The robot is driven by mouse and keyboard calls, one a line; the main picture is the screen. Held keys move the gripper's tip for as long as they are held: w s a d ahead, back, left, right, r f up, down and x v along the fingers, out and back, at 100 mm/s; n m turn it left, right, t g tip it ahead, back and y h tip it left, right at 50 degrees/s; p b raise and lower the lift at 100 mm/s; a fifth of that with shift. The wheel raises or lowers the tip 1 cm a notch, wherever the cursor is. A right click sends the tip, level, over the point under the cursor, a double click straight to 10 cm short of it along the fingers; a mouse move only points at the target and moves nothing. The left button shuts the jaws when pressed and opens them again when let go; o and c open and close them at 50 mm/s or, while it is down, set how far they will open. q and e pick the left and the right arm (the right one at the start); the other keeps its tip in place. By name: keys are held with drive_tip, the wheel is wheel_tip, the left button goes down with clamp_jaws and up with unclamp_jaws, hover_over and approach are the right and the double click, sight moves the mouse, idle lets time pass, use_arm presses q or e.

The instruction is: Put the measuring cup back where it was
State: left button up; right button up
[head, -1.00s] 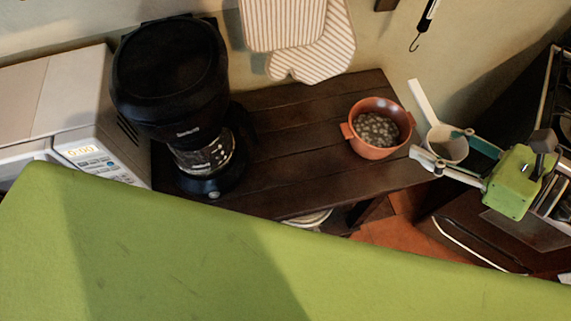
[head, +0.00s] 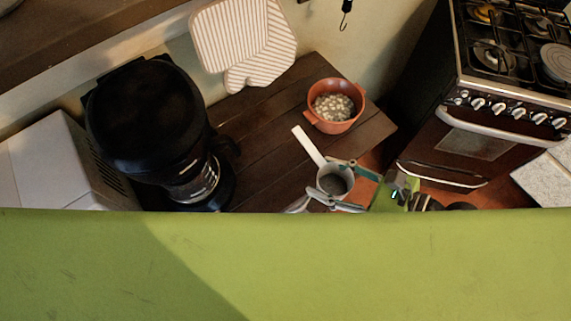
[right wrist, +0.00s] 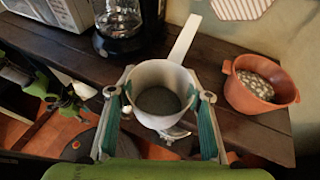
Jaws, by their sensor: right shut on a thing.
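The measuring cup is a white cup (head: 335,172) with a long flat handle pointing to the back left; its inside looks dark grey. My right gripper (head: 336,184) is shut on the cup, with a finger on each side of it. In the right wrist view the cup (right wrist: 160,78) is upright between the fingers (right wrist: 160,105), its handle pointing up and right. The cup overlaps the front right part of the dark wooden shelf top (head: 262,135); I cannot tell its height above it. A green gripper, seemingly my left (right wrist: 72,100), is at the left of the right wrist view, its jaws unclear.
An orange pot (head: 333,120) with pale contents stands behind and right of the cup. A black coffee maker (head: 150,120) and a white microwave (head: 65,155) stand to the left. A stove (head: 480,110) is at the right. Shelf top between coffee maker and pot is clear.

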drive_tip(key=w+d+p+x, duration=0.1)
drive_tip(key=w+p+x, duration=0.15)
drive_tip(key=x, duration=0.65)
hover_over(283, 170)
drive_tip(key=f, duration=0.3)
drive_tip(key=f+b, duration=0.1)
drive_tip(key=f, duration=0.1)
drive_tip(key=shift+s+d+f, duration=0.1)
drive_tip(key=shift+s+d, duration=0.05)
drive_tip(key=shift+d, duration=0.15)
drive_tip(key=shift+f, duration=0.2)
drive_tip(key=shift+w+a+f+b, duration=0.15)
drive_tip(key=shift+f+b, duration=0.25)
drive_tip(key=shift+f, duration=0.5)
drive_tip(key=shift+w+a+f+b, duration=0.1)
drive_tip(key=shift+f+b, duration=0.25)
drive_tip(key=shift+f, duration=0.5)
drive_tip(key=shift+f, duration=0.15)
drive_tip(key=o, duration=1.2)
drive_tip(key=shift+o, duration=0.2)
